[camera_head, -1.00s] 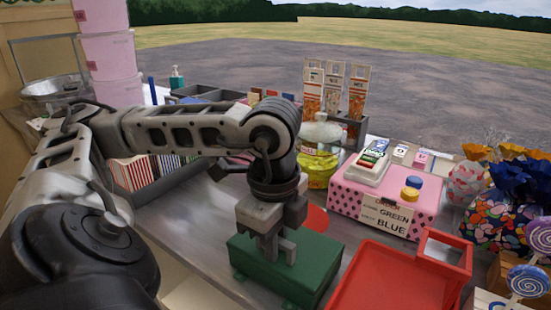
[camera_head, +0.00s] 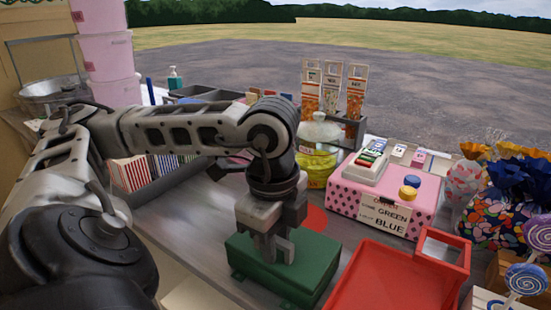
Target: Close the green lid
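A green box (camera_head: 312,263) stands at the front middle of the counter. Its green top lies flat, with no open gap that I can see; part of it is hidden by my gripper. My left gripper (camera_head: 278,254) points down with its fingertips at the top of the box, touching it or very close. The two fingers look a little apart, with nothing visible held between them. My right gripper is not in view.
A red tray (camera_head: 385,285) sits just right of the box. A red patch (camera_head: 315,218) shows behind the gripper. A pink spotted box (camera_head: 350,198) with labels and a yellow jar (camera_head: 317,170) stand behind. Wrapped sweets and lollipops crowd the right.

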